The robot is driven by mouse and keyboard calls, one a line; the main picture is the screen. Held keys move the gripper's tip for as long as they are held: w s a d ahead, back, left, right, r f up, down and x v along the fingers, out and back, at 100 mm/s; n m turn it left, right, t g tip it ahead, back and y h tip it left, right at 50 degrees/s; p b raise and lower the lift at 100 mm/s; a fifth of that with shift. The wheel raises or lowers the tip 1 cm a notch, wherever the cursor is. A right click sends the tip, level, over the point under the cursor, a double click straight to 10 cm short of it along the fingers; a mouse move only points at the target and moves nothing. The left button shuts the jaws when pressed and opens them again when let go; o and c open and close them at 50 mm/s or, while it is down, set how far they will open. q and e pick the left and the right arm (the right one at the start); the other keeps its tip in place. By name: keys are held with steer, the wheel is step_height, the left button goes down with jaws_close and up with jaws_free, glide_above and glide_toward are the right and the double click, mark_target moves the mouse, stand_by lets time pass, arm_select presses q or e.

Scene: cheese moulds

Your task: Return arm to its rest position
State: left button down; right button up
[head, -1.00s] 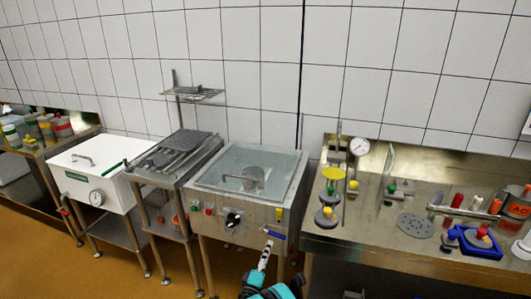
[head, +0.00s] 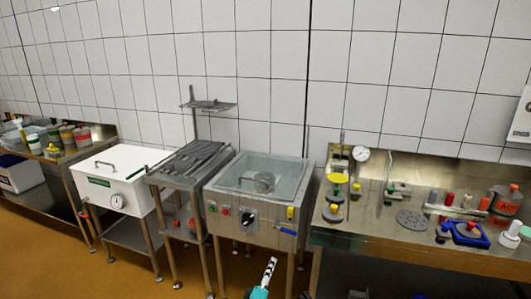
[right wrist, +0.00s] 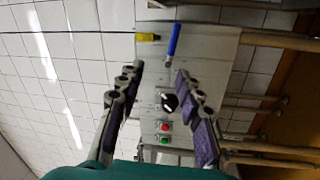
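My right gripper (head: 269,272) shows at the bottom of the head view, in front of the steel vat (head: 262,175) with the clear lid. In the right wrist view my right gripper (right wrist: 160,88) has its two purple-padded fingers spread wide apart, with nothing between them. Beyond the fingers is the vat's front panel (right wrist: 185,60), with a black knob, red and green buttons, a blue handle (right wrist: 173,40) and a yellow part. The gripper appears apart from the panel. My left gripper is not in view.
A white lidded tank (head: 120,165) and a rack table (head: 190,165) stand to the left. Orange floor (head: 130,277) is open in front.

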steer(key=d+r+m+g, duration=0.4)
steer(key=d+r, duration=0.6)
steer(key=s+d+r+m+g, duration=0.35)
steer(key=s+d+r, duration=0.3)
steer(key=s, duration=0.35)
steer(key=s+f+m+g+y, duration=0.1)
steer(key=s+m+g+y, duration=0.1)
steer(key=s, duration=1.1)
steer(key=s+f+m+g+y, duration=0.1)
steer(key=s+y, duration=0.4)
steer(key=s, duration=0.9)
steer(key=shift+s+a+f+m+g, duration=0.15)
steer(key=shift+a+f+m+g, duration=0.1)
steer(key=shift+a+m+g, duration=0.15)
